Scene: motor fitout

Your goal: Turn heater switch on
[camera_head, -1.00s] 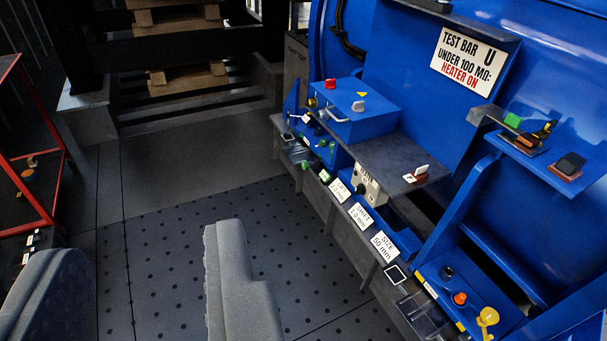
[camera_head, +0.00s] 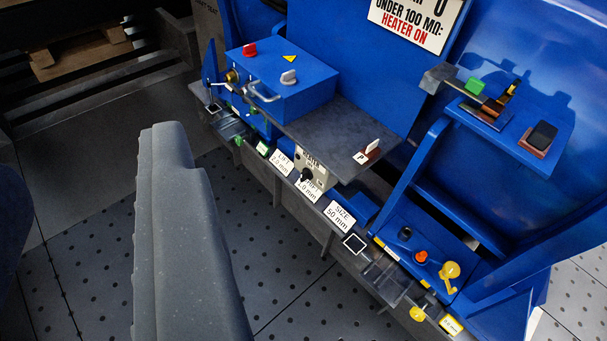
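The heater switch is a small pale box (camera_head: 318,174) labelled HEATER with a black knob (camera_head: 306,175) on its front. It sits under the grey shelf, right of centre in the view. The knob's exact setting is too small to read. My gripper (camera_head: 85,155) is open and empty. Its grey right finger stands left of the heater box, apart from it in the picture. Its other finger shows only as a dark shape at the left edge.
A grey shelf (camera_head: 335,133) juts out above the heater box. A blue box (camera_head: 280,82) with a handle and knobs is behind it to the left. A blue panel with orange and yellow knobs (camera_head: 421,257) stands lower right. Dotted floor is clear below.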

